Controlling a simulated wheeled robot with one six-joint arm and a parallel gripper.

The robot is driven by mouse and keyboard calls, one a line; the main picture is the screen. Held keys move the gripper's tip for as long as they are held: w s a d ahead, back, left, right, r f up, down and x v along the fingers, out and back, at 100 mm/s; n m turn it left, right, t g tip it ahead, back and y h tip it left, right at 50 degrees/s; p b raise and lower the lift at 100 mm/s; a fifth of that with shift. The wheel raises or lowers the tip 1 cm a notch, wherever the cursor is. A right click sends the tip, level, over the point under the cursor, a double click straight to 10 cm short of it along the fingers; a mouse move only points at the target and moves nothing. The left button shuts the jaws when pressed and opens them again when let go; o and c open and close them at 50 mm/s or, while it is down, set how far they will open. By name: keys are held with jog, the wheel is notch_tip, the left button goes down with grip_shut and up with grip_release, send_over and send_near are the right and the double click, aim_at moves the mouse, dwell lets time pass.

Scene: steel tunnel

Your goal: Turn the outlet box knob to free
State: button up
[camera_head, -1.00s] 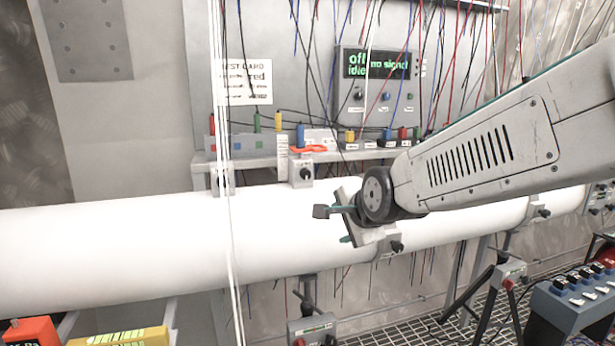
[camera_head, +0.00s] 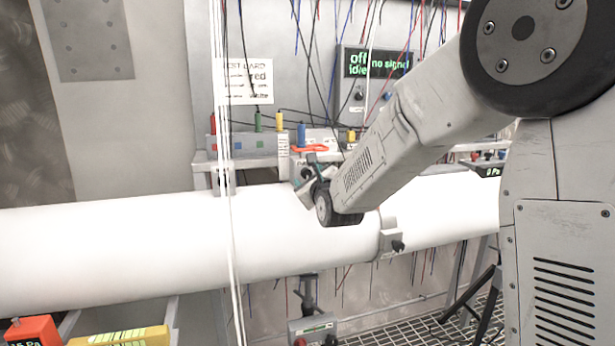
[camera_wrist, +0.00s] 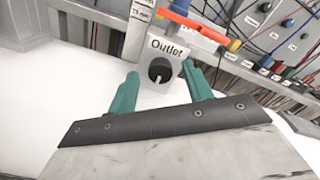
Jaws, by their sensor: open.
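The outlet box (camera_wrist: 165,50) is a light grey box labelled "Outlet" on top of the white pipe (camera_head: 130,240). Its dark round knob (camera_wrist: 160,70) with a pale pointer line faces the wrist camera. My gripper (camera_wrist: 162,80) has two teal fingers, open, one on each side of the knob. I cannot tell whether they touch the knob or the box. In the head view my gripper (camera_head: 308,172) is at the box's place on the pipe, and it hides most of the box and the knob.
A red-orange clip-like piece (camera_wrist: 190,22) lies just behind the box. A shelf (camera_head: 255,160) with coloured plugs and hanging wires runs behind the pipe. A display panel (camera_head: 365,65) reads "off", "idle" and "no signal". Another clamp box (camera_head: 390,240) sits right along the pipe.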

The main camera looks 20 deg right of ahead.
jog(key=shift+w, duration=0.7)
jog(key=c, duration=1)
jog(key=shift+o, duration=0.2)
